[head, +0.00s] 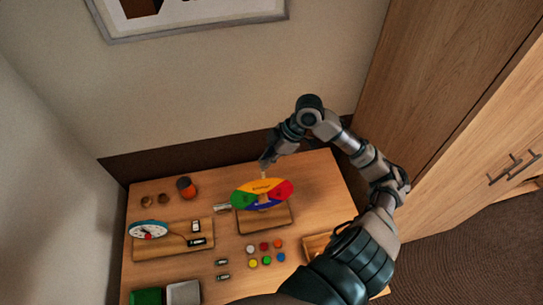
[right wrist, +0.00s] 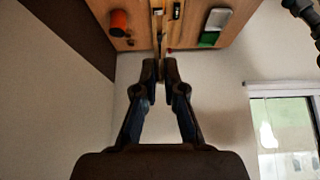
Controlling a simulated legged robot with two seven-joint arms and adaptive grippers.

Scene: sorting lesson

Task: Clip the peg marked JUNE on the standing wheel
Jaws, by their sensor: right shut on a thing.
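The standing wheel (head: 263,186) has yellow, red, blue and green sections and stands on a wooden base (head: 270,222) near the middle of the table. My right gripper (head: 266,165) is just above and behind its yellow top edge. It is shut on a small pale peg (head: 264,174), which points down at that edge. I cannot tell whether peg and wheel touch, and no marking on the peg is readable. In the right wrist view the fingertips (right wrist: 160,68) are close together, with a thin thing between them. My left gripper is not in view.
A board (head: 172,250) with a dial (head: 148,230) and small dark tags lies at the left. An orange-and-dark cup (head: 186,188) stands behind it. Several coloured discs (head: 267,260) lie in front of the wheel. Green (head: 146,297) and grey (head: 184,293) boxes are at the front left.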

